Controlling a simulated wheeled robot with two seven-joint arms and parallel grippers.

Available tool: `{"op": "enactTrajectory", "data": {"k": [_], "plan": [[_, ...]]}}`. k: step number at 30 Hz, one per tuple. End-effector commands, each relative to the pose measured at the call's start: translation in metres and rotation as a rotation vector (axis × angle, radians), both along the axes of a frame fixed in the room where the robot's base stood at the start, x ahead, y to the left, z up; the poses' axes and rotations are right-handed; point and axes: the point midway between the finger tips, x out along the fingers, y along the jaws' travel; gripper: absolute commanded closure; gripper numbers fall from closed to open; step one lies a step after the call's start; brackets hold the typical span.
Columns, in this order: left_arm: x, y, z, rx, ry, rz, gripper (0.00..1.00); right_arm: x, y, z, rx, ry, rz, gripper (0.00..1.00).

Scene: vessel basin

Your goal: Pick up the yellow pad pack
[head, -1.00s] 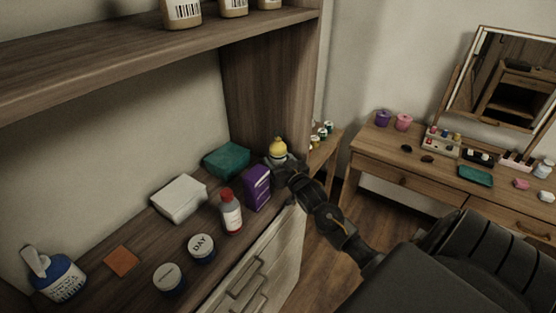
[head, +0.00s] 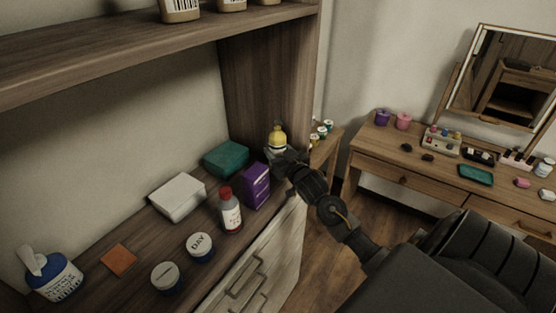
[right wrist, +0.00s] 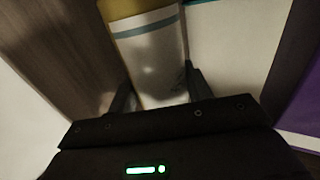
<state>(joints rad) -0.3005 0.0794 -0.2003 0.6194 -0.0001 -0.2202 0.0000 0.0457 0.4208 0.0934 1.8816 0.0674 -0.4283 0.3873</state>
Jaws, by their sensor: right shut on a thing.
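The yellow pad pack (head: 278,136), with a yellow top and a pale lower part, is at the right end of the shelf, by the upright side panel. My right gripper (head: 277,155) is shut on its lower part. In the right wrist view the pack (right wrist: 148,52) shows a whitish face with a teal stripe and a yellow band above, between the two dark fingers of the gripper (right wrist: 158,92). Its lower end is hidden by the gripper. My left gripper is not in view.
A purple box (head: 256,187) and a teal pack (head: 227,159) stand close to the left of my gripper. A red-capped bottle (head: 230,214), a white pack (head: 177,197) and round tins (head: 201,247) are farther left. The wooden side panel (head: 270,90) rises behind the pack.

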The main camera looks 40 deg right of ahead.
Motion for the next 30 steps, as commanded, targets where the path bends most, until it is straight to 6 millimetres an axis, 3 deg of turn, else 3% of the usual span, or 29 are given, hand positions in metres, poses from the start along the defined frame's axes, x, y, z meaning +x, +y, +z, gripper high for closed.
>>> {"op": "enactTrajectory", "data": {"k": [9,15,19,30], "plan": [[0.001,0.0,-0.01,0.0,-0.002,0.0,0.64,-0.051,0.016,0.062,-0.005,-0.005,0.003,0.73],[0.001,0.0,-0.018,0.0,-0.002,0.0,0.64,-0.097,0.03,0.08,-0.002,-0.002,0.003,0.73],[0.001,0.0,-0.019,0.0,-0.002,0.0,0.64,-0.117,0.035,0.091,-0.003,-0.001,0.002,0.73],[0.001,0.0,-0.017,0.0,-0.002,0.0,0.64,-0.135,0.04,0.099,-0.001,0.0,0.001,0.73]]}}
